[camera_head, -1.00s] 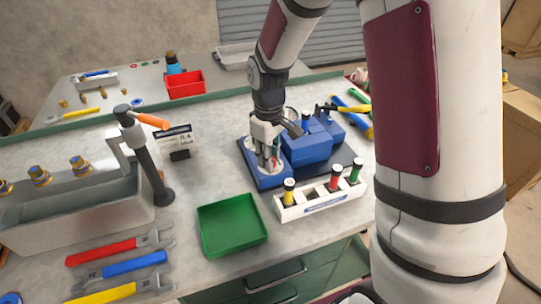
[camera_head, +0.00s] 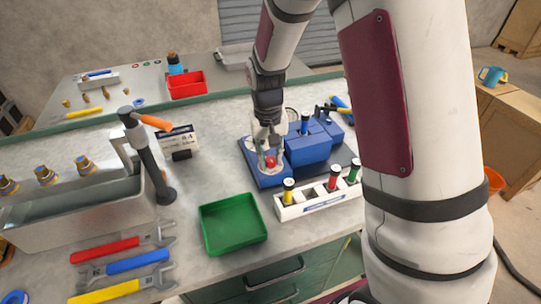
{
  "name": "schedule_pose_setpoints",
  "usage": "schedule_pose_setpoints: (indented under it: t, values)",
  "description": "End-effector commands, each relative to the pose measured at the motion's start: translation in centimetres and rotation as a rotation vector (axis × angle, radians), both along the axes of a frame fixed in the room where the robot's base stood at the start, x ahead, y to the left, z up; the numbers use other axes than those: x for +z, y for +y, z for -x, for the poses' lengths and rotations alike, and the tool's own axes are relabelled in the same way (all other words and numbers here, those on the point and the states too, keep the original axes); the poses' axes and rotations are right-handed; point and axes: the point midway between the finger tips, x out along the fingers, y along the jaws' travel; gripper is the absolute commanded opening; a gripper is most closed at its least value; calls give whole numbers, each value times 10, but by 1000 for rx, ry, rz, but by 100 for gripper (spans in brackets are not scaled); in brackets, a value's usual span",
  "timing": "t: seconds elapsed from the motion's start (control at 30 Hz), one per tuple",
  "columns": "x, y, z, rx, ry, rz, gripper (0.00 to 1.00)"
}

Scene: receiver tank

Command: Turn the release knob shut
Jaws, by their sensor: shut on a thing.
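The blue device (camera_head: 308,152) stands on a dark base plate on the bench, right of centre. A red knob (camera_head: 270,161) sits on its low left section, over a pale round face. My gripper (camera_head: 269,158) points down onto this section, its fingers on either side of the red knob and shut on it. The fingers partly hide the knob and the pale face, so I cannot tell the knob's turn angle.
A white rack (camera_head: 318,204) with coloured-cap vials and a green tray (camera_head: 233,224) stand in front of the device. At left are a metal tank (camera_head: 70,215), a dark post with an orange handle (camera_head: 147,150) and several wrenches (camera_head: 122,264). Clear bench lies left of the device.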

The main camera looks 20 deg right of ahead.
Motion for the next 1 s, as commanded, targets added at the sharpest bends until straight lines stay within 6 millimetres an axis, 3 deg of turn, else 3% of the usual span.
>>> schedule_pose_setpoints:
  t: [0.57, 0.6, 0.7, 1.0]
  values:
    - [0, 1, 1, -35, 2, -1, 0]
    - [0, 1, 0, -35, 2, -1, 28]
    - [0, 1, 0, -34, 2, -1, 46]
    - [1, 0, 0, -34, 0, 0, 46]
